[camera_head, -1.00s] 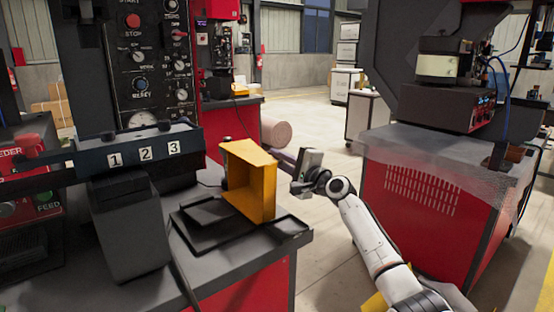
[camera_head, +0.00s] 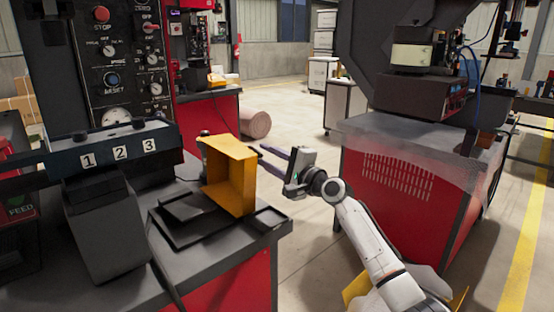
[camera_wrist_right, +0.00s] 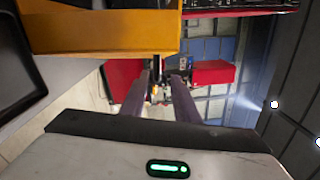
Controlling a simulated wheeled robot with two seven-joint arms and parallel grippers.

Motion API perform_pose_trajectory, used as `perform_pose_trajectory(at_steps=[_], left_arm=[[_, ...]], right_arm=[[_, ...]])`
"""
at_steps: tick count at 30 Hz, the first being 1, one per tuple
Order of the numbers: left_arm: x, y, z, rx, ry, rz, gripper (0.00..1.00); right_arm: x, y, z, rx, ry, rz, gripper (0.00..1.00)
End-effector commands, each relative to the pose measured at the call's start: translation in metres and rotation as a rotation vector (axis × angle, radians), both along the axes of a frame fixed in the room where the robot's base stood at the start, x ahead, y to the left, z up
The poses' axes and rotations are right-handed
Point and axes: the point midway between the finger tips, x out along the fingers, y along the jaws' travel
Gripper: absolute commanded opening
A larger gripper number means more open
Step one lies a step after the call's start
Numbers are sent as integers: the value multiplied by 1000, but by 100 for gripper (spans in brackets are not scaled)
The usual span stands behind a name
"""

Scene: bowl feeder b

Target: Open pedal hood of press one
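My left gripper is not in view.
The dark press table (camera_head: 230,262) ends at the front right. A black block with plates 1, 2, 3 (camera_head: 118,152) stands at left. A red machine cabinet (camera_head: 400,195) stands right of my arm. A roll (camera_head: 255,124) lies behind on open floor.

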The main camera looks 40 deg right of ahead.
Motion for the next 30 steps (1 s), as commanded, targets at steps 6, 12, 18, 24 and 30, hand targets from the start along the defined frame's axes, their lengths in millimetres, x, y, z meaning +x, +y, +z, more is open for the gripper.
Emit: perform_pose_trajectory(at_steps=[6, 12, 18, 24, 30], left_arm=[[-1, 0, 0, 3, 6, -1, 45], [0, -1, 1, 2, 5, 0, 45], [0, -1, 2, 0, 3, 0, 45], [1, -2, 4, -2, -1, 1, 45], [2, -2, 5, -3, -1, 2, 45]], right_arm=[[-34, -1, -2, 0, 0, 1, 28], [-46, -1, -2, 2, 0, 1, 28], [-47, -1, -2, 2, -1, 1, 28], [-47, -1, -2, 2, -1, 1, 28], [-47, -1, -2, 2, -1, 1, 28]])
